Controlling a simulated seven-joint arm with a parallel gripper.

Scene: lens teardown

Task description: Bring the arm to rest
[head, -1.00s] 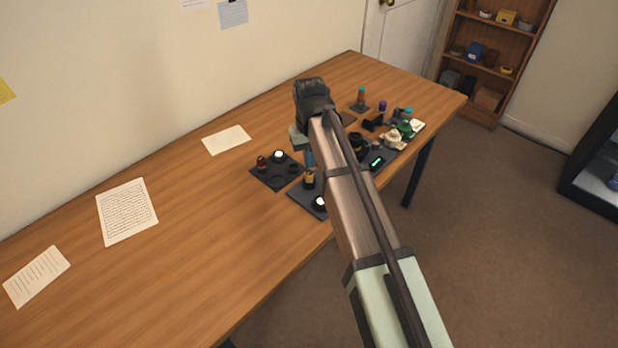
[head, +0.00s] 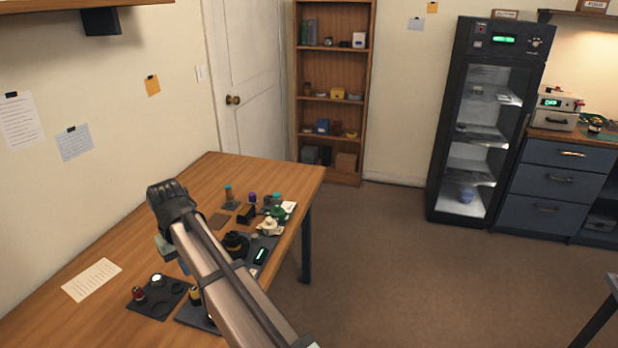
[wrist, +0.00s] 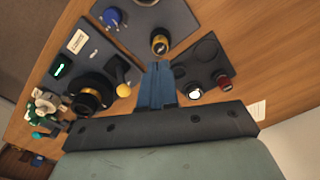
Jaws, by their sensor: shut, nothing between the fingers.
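My gripper (wrist: 157,72) shows in the wrist view with its two blue fingers shut together and nothing between them. It is above the wooden table (head: 110,325), pointing down between the dark trays. In the head view my arm hides most of the gripper. A dark tray with round recesses (wrist: 190,76) lies at the right in the wrist view and holds a red-topped piece (wrist: 223,81) and a white disc (wrist: 195,95). A black and yellow ringed piece (wrist: 159,43) stands on another dark tray (wrist: 140,28). A black lens body (wrist: 88,95) is at the left.
A green-lit display (head: 261,255), a green piece (head: 278,214) and several small parts stand toward the table's right end. A paper sheet (head: 92,280) lies at the left. Beyond are a shelf (head: 335,110) and a glass-fronted cabinet (head: 480,140). The floor right of the table is clear.

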